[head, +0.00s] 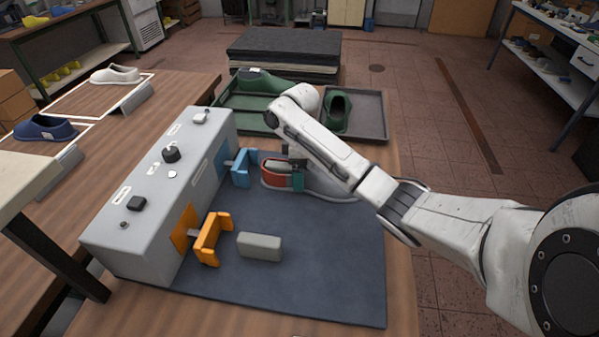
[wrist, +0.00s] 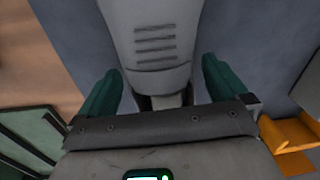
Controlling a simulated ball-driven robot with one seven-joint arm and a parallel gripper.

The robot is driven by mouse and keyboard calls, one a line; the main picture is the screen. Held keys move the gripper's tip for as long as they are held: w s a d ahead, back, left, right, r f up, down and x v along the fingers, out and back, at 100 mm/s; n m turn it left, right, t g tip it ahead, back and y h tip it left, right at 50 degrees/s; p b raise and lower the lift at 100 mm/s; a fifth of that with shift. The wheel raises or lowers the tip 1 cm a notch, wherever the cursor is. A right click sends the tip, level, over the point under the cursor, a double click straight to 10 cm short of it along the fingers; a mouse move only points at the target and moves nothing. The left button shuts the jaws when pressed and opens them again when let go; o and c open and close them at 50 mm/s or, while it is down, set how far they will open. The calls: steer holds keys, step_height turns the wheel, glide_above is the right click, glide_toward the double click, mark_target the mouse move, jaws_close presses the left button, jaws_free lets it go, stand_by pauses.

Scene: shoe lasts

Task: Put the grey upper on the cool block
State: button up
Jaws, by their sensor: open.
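The grey upper (head: 325,186) lies low at the far end of the dark mat, its red-lined open end toward the blue clamp (head: 241,168). A grey block (head: 277,165), apparently the cool block, shows within that open end. The upper looks to be around it, but my arm hides part, so I cannot tell how fully it is seated. My gripper (head: 287,172) is over the upper. In the wrist view the upper (wrist: 157,42), with several dark slots, lies between my open green fingers (wrist: 158,92). Narrow gaps show beside it; contact is unclear.
The grey machine (head: 150,205) stands left of the mat (head: 320,270). An orange clamp (head: 208,240) faces a bare grey block (head: 260,246). Green shoes (head: 265,82) lie in trays behind. A white shoe (head: 116,75) and a blue shoe (head: 46,128) are at left.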

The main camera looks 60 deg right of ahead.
steer(key=r+p, duration=0.1)
steer(key=r, duration=0.2)
steer(key=r+p, duration=0.1)
steer(key=r, duration=0.2)
steer(key=r+p, duration=0.1)
steer(key=r, duration=0.3)
steer(key=shift+w+d, duration=0.1)
steer(key=shift+d, duration=0.2)
steer(key=shift+f, duration=0.1)
